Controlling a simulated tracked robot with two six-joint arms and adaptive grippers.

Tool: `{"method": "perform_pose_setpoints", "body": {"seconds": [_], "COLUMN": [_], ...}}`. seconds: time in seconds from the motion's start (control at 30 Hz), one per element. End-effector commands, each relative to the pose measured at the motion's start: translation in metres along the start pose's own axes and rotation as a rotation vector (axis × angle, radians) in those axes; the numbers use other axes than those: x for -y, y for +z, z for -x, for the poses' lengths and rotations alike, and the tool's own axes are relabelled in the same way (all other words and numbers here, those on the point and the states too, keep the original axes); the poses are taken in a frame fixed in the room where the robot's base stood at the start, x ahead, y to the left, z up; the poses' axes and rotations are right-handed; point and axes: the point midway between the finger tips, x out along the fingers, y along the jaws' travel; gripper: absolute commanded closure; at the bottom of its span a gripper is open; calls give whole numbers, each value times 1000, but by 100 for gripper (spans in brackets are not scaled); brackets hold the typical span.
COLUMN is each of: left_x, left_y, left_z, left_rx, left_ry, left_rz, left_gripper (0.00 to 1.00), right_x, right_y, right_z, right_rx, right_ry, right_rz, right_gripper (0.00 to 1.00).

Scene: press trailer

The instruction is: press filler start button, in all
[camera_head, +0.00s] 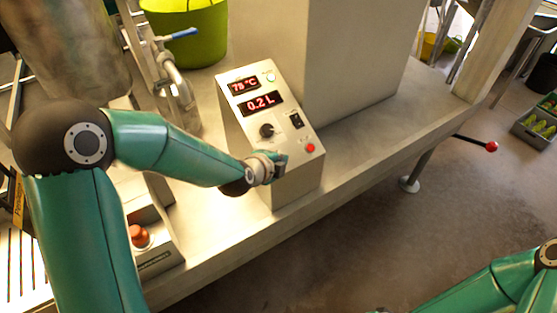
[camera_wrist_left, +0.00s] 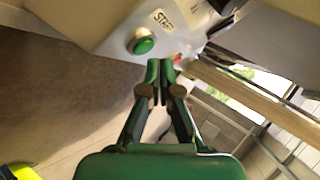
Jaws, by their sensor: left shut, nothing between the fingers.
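The filler control box (camera_head: 290,185) stands on the steel bench, with a red-lit upper display reading 78 °C and a lower one reading 0.2 L. In the left wrist view a round green button (camera_wrist_left: 143,42) sits beside a START label (camera_wrist_left: 163,20). In the head view this button is not seen; my left gripper (camera_head: 281,160) covers that part of the panel. The gripper also shows in the wrist view (camera_wrist_left: 160,66); it is shut and empty, its fingertips beside and below the green button, apart in the picture. Contact with the panel cannot be told. My right gripper is out of view.
The box also carries a black knob (camera_head: 267,130), a black switch (camera_head: 296,120) and a red button (camera_head: 310,148) close to the gripper. A tap with a blue handle (camera_head: 182,33) and a yellow-green bucket (camera_head: 190,40) stand behind. A red-orange button (camera_head: 139,236) sits on another box.

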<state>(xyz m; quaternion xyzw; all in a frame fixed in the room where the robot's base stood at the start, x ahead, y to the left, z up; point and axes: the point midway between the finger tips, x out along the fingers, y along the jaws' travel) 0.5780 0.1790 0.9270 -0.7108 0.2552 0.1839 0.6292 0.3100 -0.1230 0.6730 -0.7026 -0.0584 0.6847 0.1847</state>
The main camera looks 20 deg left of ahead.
Motion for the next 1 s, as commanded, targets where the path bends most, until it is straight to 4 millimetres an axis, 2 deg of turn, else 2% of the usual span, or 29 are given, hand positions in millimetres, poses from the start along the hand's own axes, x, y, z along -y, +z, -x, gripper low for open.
{"method": "perform_pose_setpoints", "body": {"seconds": [0.37,0.8,1.0], "left_x": [2,24,26], "left_y": [-2,-23,-26], "left_z": [2,32,35], "left_rx": [-1,-2,-1], "left_ry": [0,0,0], "left_rz": [-1,-1,0], "left_gripper": [100,100,100], "right_x": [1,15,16], "right_y": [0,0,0], "right_z": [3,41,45], "right_rx": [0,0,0], "right_ry": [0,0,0], "right_rz": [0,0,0], "right_gripper": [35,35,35]}}
